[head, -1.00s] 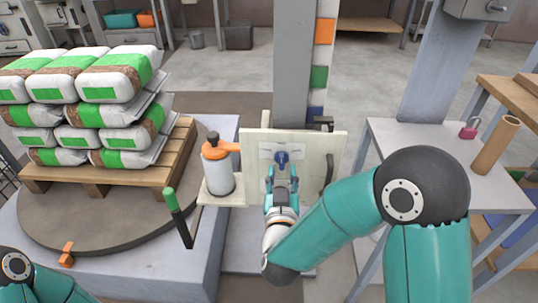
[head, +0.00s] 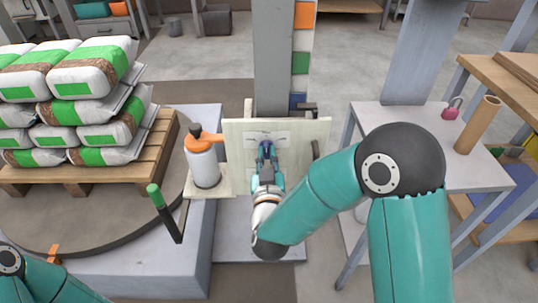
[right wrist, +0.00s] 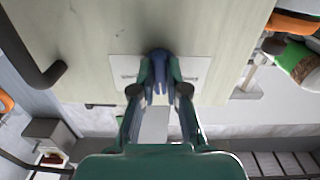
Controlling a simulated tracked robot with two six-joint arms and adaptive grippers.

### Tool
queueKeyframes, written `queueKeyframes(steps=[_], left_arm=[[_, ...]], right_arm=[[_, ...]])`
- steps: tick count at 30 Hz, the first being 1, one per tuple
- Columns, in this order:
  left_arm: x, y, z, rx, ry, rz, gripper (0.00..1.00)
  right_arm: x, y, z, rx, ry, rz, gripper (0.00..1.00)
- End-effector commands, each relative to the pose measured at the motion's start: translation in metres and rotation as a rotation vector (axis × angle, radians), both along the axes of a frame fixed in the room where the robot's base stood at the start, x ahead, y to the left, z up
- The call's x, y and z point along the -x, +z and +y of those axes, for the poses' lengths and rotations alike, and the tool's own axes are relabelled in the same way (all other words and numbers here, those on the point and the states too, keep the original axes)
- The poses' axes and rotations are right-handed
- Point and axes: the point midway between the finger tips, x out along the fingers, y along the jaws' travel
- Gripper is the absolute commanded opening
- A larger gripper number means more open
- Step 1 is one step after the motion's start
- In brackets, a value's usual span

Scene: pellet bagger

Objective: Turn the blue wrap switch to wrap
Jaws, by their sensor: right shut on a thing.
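The blue wrap switch (head: 267,148) is on a small pale plate (head: 252,138) on an upright cream panel. My right gripper (head: 267,155) is at the plate with its fingers shut on the switch. In the right wrist view, the blue switch (right wrist: 160,62) sits between the two fingertips (right wrist: 160,78), which cover its sides. The markings on the plate are too small to read, so I cannot tell the switch's setting. My left gripper is outside the view; only part of its arm shows at the lower left.
The cream panel (head: 300,172) has a dark handle (head: 316,150) at its right. Stacked bags (head: 90,70) lie on a pallet (head: 165,145). A padlock (head: 452,109) and cardboard tube (head: 477,125) are on the right table.

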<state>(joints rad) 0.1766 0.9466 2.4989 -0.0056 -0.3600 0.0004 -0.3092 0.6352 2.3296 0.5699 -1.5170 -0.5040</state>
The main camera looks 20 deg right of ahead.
Motion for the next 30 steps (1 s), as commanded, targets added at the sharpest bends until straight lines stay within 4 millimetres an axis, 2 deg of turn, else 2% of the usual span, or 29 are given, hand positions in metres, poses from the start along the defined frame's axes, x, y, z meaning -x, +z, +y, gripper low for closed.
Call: queueKeyframes(steps=[5,13,14,18,30], left_arm=[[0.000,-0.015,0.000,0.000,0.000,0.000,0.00],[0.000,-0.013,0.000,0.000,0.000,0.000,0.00],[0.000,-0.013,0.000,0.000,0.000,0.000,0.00],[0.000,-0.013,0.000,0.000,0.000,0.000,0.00],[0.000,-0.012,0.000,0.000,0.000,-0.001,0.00]], right_arm=[[0.000,-0.003,0.000,-0.055,-0.001,-0.017,0.00],[0.000,0.000,0.000,-0.069,0.000,-0.019,0.00],[0.000,0.000,0.000,-0.069,0.000,-0.018,0.15],[0.000,0.000,0.000,-0.069,0.000,-0.019,0.38],[0.005,-0.001,0.003,-0.068,0.003,-0.017,0.39]])
